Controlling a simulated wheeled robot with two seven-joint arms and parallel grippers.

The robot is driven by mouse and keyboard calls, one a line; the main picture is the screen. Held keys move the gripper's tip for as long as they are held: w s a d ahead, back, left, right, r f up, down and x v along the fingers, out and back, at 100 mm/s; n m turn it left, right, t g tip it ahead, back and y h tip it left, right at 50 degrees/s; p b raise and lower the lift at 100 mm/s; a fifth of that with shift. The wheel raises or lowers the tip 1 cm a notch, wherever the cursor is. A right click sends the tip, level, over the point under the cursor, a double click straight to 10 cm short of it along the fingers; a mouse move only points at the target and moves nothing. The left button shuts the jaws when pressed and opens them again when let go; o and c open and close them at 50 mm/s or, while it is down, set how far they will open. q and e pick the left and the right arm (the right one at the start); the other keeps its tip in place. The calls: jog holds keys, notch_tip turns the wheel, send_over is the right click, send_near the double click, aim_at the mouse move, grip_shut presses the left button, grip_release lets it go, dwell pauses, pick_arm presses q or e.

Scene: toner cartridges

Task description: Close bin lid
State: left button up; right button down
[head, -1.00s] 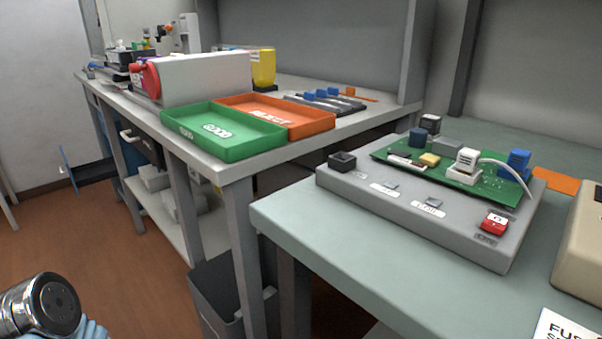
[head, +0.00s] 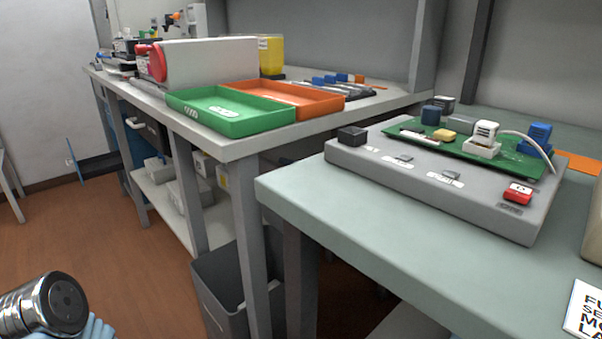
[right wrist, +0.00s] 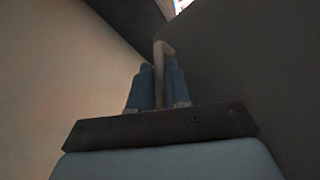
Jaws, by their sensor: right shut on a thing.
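A dark grey bin (head: 211,305) stands on the floor below the benches in the head view, partly behind a bench leg. Its top looks open, and I cannot make out a lid in the head view. My right gripper (right wrist: 159,85) shows only in the right wrist view. Its blue fingers are shut on a thin grey-beige bar (right wrist: 160,52) with a bent top. I cannot tell whether this bar belongs to a lid. A dark flat surface (right wrist: 235,75) lies to its right. The left gripper's fingers are not in view.
A green tray (head: 230,110) and an orange tray (head: 300,98) lie on the far bench. A grey fixture (head: 440,190) with a green circuit board sits on the near bench (head: 400,260). Brown floor (head: 90,230) is clear at left.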

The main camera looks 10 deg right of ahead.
pick_arm(q)
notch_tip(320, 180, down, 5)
jog(key=b, duration=0.3)
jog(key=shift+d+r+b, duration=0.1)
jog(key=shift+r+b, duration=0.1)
jog(key=shift+b, duration=0.2)
pick_arm(e)
jog(key=s+a+f+n+g, duration=0.1)
jog(key=s+a+f+n, duration=0.1)
jog(key=a, duration=0.4)
jog(key=shift+s+a+f+n+h, duration=0.2)
jog(key=shift+s+a+n+h, duration=0.2)
jog(key=shift+s+n, duration=0.7)
jog(key=shift+s, duration=0.1)
jog(key=c, duration=1.4)
grip_release()
jog(key=shift+c, duration=0.2)
jog(key=shift+d, duration=0.1)
